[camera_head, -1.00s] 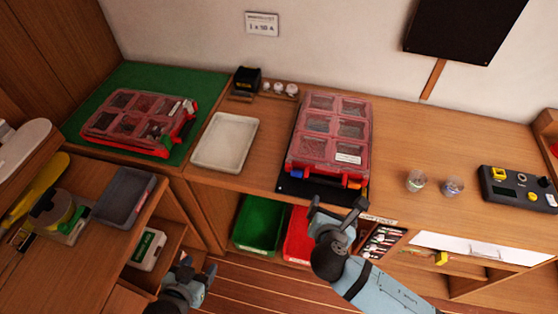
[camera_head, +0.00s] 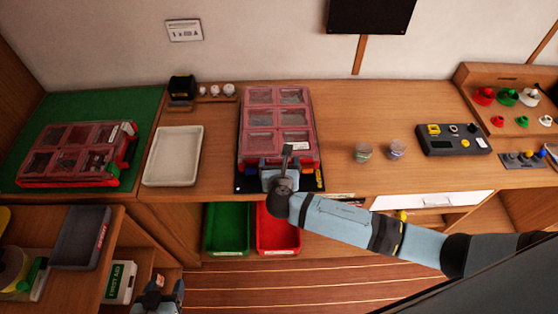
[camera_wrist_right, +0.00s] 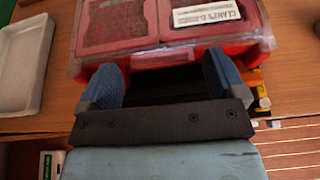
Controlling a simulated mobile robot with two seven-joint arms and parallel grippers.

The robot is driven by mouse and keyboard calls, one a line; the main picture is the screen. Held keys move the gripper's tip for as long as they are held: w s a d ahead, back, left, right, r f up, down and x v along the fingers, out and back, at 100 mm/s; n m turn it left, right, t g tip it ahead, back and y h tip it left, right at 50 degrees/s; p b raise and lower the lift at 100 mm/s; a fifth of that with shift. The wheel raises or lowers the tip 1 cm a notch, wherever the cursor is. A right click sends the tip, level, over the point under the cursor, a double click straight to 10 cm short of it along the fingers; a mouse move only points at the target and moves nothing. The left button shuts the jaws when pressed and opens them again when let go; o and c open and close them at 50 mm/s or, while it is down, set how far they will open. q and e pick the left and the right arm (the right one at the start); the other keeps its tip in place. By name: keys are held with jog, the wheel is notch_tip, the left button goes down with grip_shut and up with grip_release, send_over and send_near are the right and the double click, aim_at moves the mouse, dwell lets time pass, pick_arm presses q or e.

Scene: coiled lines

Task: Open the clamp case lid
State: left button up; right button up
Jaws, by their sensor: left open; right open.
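The clamp case (camera_head: 279,114) is a red case with a clear, windowed lid, lying shut on a dark mat on the bench. In the right wrist view its front edge (camera_wrist_right: 258,47) and a white label (camera_wrist_right: 206,13) starting "CLAMPS" fill the top. My right gripper (camera_head: 279,168) is open at the case's front edge, its blue fingers spread and pointing at it; I see nothing between them. Whether the fingertips touch the case I cannot tell. The gripper hides part of the case's front. My left gripper (camera_head: 159,287) is open, low over the floor, far from the case.
A white tray (camera_head: 173,156) lies left of the case; another red case (camera_head: 72,152) lies on the green mat. Two small jars (camera_head: 363,152) and a dark control box (camera_head: 453,139) stand to the right. Green (camera_head: 228,229) and red (camera_head: 278,230) bins sit below the bench.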

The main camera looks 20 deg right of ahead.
jog(key=shift+w+d+f, duration=0.15)
jog(key=shift+w+f, duration=0.1)
jog(key=shift+w, duration=0.25)
pick_arm(q)
jog(key=shift+s+f, duration=0.2)
jog(key=shift+f, duration=0.15)
